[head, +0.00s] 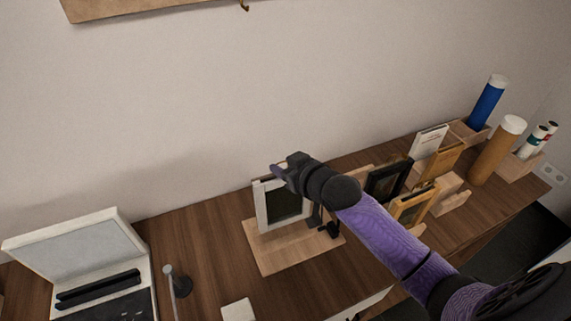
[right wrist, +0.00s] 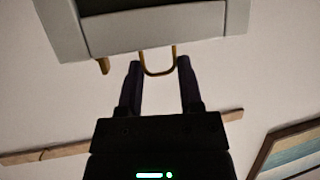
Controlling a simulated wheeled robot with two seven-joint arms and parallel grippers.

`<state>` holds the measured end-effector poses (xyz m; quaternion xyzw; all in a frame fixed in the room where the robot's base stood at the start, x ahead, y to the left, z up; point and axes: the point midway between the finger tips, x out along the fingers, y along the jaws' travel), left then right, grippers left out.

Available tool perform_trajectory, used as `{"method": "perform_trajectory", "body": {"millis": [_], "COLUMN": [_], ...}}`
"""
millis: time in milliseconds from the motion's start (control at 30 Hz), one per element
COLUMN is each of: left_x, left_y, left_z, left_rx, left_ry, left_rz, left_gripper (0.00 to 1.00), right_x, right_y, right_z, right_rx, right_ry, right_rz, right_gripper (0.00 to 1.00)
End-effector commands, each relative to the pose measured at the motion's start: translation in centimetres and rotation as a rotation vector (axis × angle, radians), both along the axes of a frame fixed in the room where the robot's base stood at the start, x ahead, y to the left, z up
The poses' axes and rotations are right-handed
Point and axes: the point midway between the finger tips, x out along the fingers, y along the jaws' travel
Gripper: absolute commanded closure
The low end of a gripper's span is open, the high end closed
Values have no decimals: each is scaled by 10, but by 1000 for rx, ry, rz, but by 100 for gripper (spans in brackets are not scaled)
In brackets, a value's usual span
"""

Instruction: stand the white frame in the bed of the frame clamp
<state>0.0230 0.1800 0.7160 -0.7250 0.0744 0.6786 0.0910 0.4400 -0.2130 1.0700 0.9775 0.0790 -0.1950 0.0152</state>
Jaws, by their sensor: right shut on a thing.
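The white frame (head: 262,209) with a dark panel is upright over the frame clamp's pale wooden board (head: 268,262), in the head view. Black clamp parts (head: 328,229) show beside its lower right corner. I cannot tell whether the frame's lower edge touches the bed. My right gripper (head: 278,171) is at the frame's top edge, shut on it. In the right wrist view, the frame (right wrist: 180,30) fills the top, and its brass loop (right wrist: 158,73) lies between my fingers. My left gripper is not in view.
Right of the clamp stand a black frame (head: 387,180), a gold frame (head: 414,207) and wooden holders. A blue tube (head: 487,103) and a brown tube (head: 496,152) stand farther right. An open white case (head: 75,252) is at left.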

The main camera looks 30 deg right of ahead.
Motion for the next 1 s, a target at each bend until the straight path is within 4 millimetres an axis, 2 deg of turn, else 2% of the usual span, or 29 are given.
{"method": "perform_trajectory", "body": {"millis": [300, 700, 1000], "left_x": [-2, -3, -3], "left_y": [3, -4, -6], "left_z": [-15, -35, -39], "left_rx": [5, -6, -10], "left_ry": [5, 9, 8], "left_rz": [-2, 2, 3], "left_gripper": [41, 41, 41], "right_x": [0, 1, 1], "right_y": [0, 0, 0], "right_z": [-20, -48, -54], "right_rx": [0, 0, 1], "right_ry": [1, 1, -1], "right_rz": [5, 15, 19], "right_gripper": [100, 100, 100]}}
